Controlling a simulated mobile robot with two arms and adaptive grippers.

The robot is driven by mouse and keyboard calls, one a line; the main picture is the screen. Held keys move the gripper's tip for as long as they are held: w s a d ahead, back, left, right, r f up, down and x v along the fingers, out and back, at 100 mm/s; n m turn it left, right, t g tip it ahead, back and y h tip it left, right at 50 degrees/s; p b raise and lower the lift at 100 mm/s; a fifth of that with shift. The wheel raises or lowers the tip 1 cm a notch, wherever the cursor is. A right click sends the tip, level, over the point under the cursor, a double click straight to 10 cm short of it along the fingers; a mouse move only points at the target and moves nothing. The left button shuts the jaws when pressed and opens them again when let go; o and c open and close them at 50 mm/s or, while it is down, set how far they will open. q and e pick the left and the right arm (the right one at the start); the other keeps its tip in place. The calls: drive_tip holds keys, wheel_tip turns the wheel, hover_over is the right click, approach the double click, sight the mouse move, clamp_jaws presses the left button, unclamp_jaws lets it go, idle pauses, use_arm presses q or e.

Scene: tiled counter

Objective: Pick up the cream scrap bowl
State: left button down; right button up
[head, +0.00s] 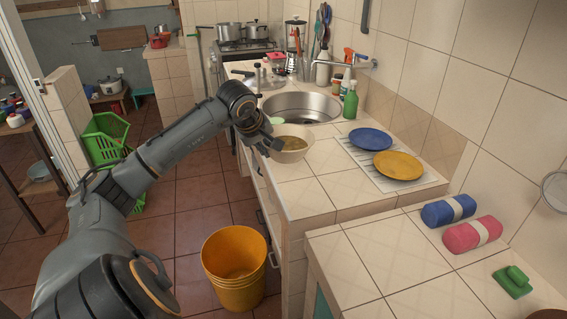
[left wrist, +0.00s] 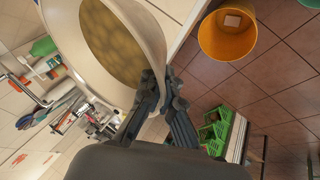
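The cream scrap bowl (head: 294,156) is at the counter's left edge, in front of the sink, with brownish-yellow contents. It also fills the upper left of the left wrist view (left wrist: 62,22), where its rim and wall are close to the camera. My left gripper (head: 270,146) is at the bowl's left rim. In the left wrist view my gripper (left wrist: 160,76) has one finger inside the bowl and one outside, close together with the wall between them. I cannot tell whether the bowl's base touches the counter. My right gripper is not in view.
The steel sink (head: 302,107) is behind the bowl, and a small green thing (head: 276,121) is beside it. A blue plate (head: 370,139) and a yellow plate (head: 398,166) lie to the right. An orange bucket (head: 234,256) stands on the floor below.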

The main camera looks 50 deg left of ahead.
use_arm(q)
drive_tip(key=s+a+r+b, duration=0.2)
drive_tip(key=s+b, duration=0.1)
drive_tip(key=s, duration=0.2)
drive_tip(key=shift+r, duration=0.3)
drive_tip(key=shift+s, duration=0.1)
idle(0.5)
